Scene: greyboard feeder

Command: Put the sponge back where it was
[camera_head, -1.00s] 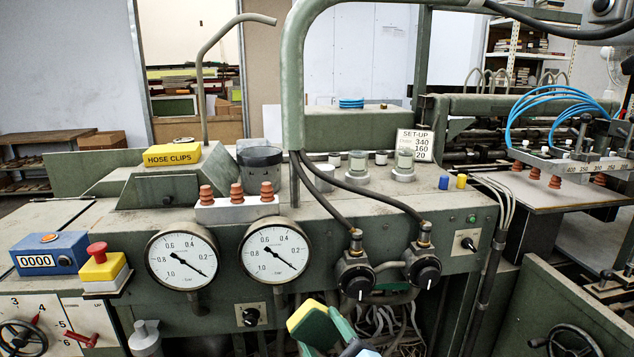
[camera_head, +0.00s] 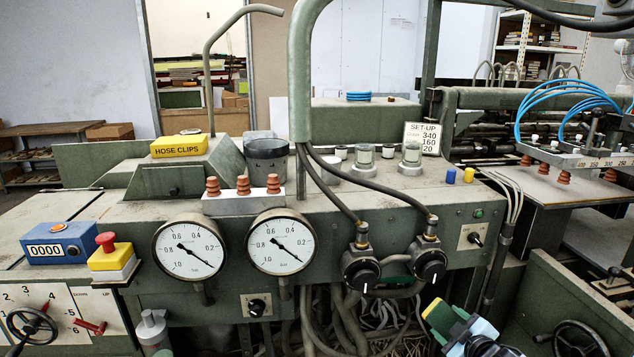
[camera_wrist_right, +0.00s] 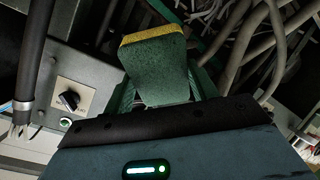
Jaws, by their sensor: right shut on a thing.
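The sponge (camera_head: 441,318) is a green block with a yellow layer. It shows low in the head view, right of centre, in front of the machine's lower opening. My right gripper (camera_head: 455,326) is shut on it and holds it clear of the machine's top. In the right wrist view the sponge (camera_wrist_right: 158,68) stands out between the green fingers of the right gripper (camera_wrist_right: 163,98), its yellow edge at the far end. The fingers hide its lower part. My left gripper is in neither view.
Hoses (camera_head: 345,325) and cables hang behind the sponge. Two black regulator knobs (camera_head: 430,265) jut out above it. The machine's top holds a yellow hose clips box (camera_head: 180,146), a dark cup (camera_head: 267,160) and several glass jars. A green panel (camera_head: 560,310) stands at right.

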